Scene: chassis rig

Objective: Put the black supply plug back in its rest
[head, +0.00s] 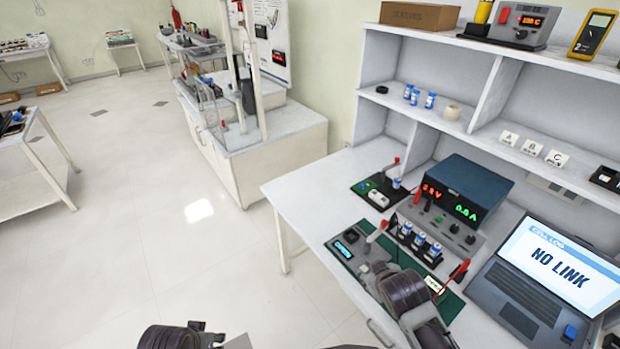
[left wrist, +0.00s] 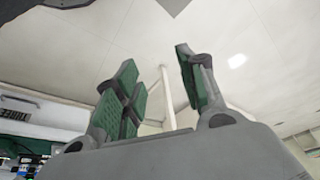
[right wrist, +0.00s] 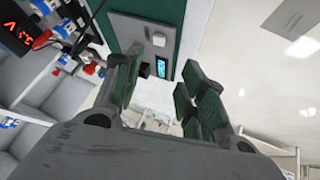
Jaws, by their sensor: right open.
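A small black block (head: 351,236) sits by the cyan display (head: 343,251) at the far left end of the green board. It also shows between my right fingers in the right wrist view (right wrist: 143,70). I cannot tell whether it is the black supply plug or its rest. The blue power supply (head: 462,192) stands behind, with red and green digits. My right gripper (head: 372,262) is over the board's left part, open and empty, its fingers apart in the right wrist view (right wrist: 160,84). My left gripper (left wrist: 158,85) is open and empty, away from the bench over the floor.
A red probe (head: 460,271) leans at the board's right. A laptop (head: 545,275) reading NO LINK is at right. A black fixture with a red-handled lever (head: 381,187) stands behind. Bench is clear at left.

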